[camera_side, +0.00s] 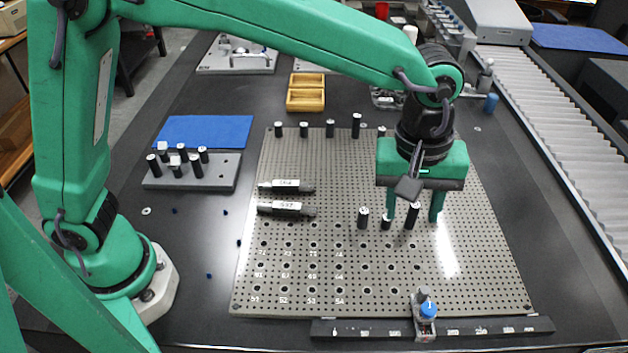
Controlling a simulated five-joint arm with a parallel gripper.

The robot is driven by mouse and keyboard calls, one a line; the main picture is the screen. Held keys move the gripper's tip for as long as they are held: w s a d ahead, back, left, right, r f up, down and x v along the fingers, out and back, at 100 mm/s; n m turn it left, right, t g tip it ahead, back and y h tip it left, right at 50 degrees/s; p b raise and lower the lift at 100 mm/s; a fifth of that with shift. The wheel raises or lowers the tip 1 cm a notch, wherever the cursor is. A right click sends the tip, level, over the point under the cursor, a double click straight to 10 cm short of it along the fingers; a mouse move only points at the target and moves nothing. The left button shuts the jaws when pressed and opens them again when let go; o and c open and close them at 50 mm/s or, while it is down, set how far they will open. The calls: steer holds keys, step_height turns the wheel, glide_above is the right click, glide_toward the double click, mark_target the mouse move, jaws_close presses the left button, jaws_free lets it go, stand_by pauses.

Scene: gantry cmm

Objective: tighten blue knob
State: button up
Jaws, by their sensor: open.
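The blue knob (428,309) sits on top of a small grey metal clamp (424,330) at the front edge of the perforated plate. The clamp is mounted on a dark rail (370,328). My gripper (413,212) points down over the right half of the plate, behind the knob and well apart from it. Its two green fingers are spread and open. A black pin (411,216) shows between the fingers from this view; I cannot tell whether they touch it.
The perforated plate (350,180) holds two more black pins (363,218) near my gripper, several along its back edge, and two dark labelled bars (286,208) at left. A grey pin block (215,182), blue mat (205,131) and yellow tray (306,92) stand beyond. A roller conveyor (570,120) runs at right.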

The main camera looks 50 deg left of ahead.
steer(key=n, duration=0.2)
glide_above(429, 308)
steer(key=shift+g+y, duration=0.3)
steer(key=shift+g, duration=0.1)
step_height(429, 308, down, 6)
steer(key=shift+d, duration=0.1)
steer(key=shift+f, duration=3.9)
jaws_close()
